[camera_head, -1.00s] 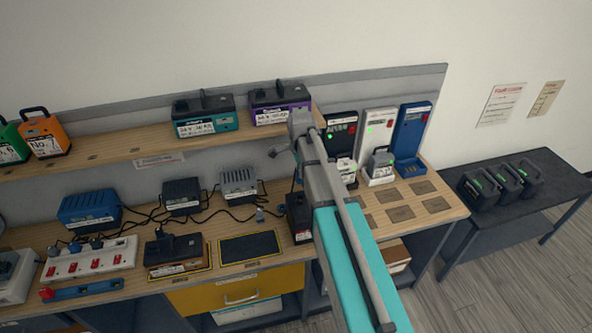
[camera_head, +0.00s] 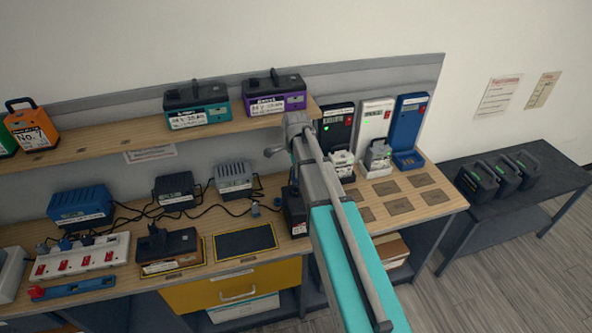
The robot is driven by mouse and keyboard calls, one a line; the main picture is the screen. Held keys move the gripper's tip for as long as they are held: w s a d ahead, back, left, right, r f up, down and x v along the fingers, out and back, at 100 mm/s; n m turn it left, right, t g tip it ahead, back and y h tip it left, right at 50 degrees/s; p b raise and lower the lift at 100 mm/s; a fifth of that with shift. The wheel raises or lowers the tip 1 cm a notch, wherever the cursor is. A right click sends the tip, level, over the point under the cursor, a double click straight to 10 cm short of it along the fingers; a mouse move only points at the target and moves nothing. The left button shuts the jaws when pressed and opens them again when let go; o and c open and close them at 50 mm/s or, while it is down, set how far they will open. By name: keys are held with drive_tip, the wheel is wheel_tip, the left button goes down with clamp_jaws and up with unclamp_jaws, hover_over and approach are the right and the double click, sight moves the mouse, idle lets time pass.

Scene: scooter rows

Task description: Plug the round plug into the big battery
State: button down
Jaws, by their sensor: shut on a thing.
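A wide black battery with brown and white lower parts (camera_head: 168,248) sits on the yellow-edged place at the bench's front. A taller black battery (camera_head: 295,212) stands right of the empty dark mat, partly hidden by my arm.
Blue (camera_head: 82,206) and black (camera_head: 175,190) chargers trail loose cables over the bench. A white power strip (camera_head: 85,256) is at left. Batteries line the shelf (camera_head: 95,140); upright docks (camera_head: 375,125) stand at right. The dark mat (camera_head: 245,243) is bare.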

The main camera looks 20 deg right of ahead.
sight(296, 180)
drive_tip(key=shift+f+b, duration=1.25)
drive_tip(key=shift+f, duration=0.3)
drive_tip(key=shift+f+b, duration=0.95)
drive_tip(key=shift+f, duration=0.05)
idle(1.2)
drive_tip(key=shift+c, duration=2.1)
unclamp_jaws()
drive_tip(key=shift+r, duration=0.2)
wheel_tip(296, 180, up, 9)
drive_tip(key=p, duration=0.9)
drive_tip(key=shift+w+a+f+b, duration=0.25)
drive_tip(key=shift+a+f+b, duration=0.3)
drive_tip(key=shift+f, duration=0.2)
drive_tip(key=w+a+f+b, duration=0.2)
drive_tip(key=a+f+b, duration=0.6)
drive_tip(key=a, duration=0.2)
drive_tip(key=w+a+f+b, duration=0.2)
drive_tip(key=a+f+b, duration=0.6)
drive_tip(key=a, duration=0.3)
drive_tip(key=shift+w, duration=0.3)
